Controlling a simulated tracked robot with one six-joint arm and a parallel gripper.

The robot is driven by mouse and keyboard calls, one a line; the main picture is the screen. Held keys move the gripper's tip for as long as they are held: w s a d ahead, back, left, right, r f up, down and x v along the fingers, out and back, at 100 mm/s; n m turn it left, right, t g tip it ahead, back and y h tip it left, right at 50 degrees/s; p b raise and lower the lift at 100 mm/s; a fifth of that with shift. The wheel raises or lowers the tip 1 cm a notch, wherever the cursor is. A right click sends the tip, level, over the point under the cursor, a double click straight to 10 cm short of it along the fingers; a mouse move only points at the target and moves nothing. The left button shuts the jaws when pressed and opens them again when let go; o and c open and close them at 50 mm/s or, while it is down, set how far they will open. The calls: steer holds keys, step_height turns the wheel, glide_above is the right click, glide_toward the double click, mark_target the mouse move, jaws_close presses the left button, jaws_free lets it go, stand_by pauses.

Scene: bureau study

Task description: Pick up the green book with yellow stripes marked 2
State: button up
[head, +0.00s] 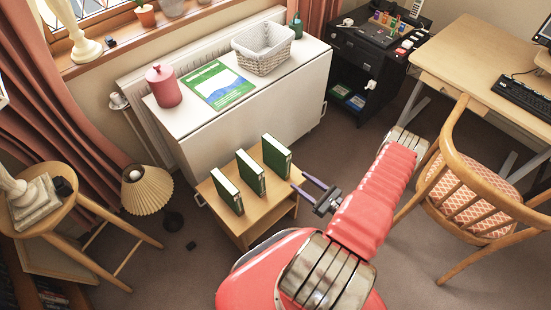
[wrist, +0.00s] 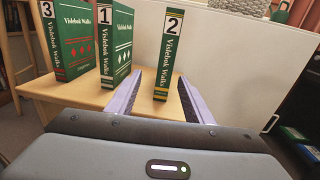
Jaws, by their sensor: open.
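The green book marked 2 (wrist: 168,52) stands upright on a small wooden table (head: 232,222), with yellow stripes low on its spine. It is the rightmost of three books, also in the head view (head: 276,156). My gripper (head: 298,184) is open and empty, pointing at this book from the table's right side. In the wrist view its two fingers (wrist: 160,78) lie left and right of the book's lower spine. I cannot tell whether the tips reach past the spine; no contact shows.
Green book 1 (wrist: 115,42) stands left of book 2, and green book 3 (wrist: 67,42) further left. A white cabinet (head: 262,112) stands behind the table. A wooden chair (head: 472,190) is to the right of my arm, and a pleated lamp (head: 147,190) is left of the table.

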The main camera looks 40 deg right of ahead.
mark_target(289, 170)
steer(key=shift+s+d+f+m+t+h, duration=0.2)
steer(key=shift+d+f+m+t+h, duration=0.15)
steer(key=shift+d+h, duration=0.25)
steer(key=shift+a, duration=0.1)
steer(key=shift+w+a, duration=0.25)
steer(key=shift+w, duration=1.15)
steer(key=shift+w+a, duration=0.25)
steer(key=shift+w, duration=1.15)
steer(key=shift+w+a, duration=0.25)
steer(key=shift+w, duration=1.15)
steer(key=shift+w+a, duration=0.2)
steer(key=shift+w, duration=0.65)
steer(key=shift+w+a, duration=0.25)
steer(key=shift+w, duration=0.6)
steer(key=shift+w+a, duration=0.2)
steer(key=shift+w, duration=0.65)
jaws_close()
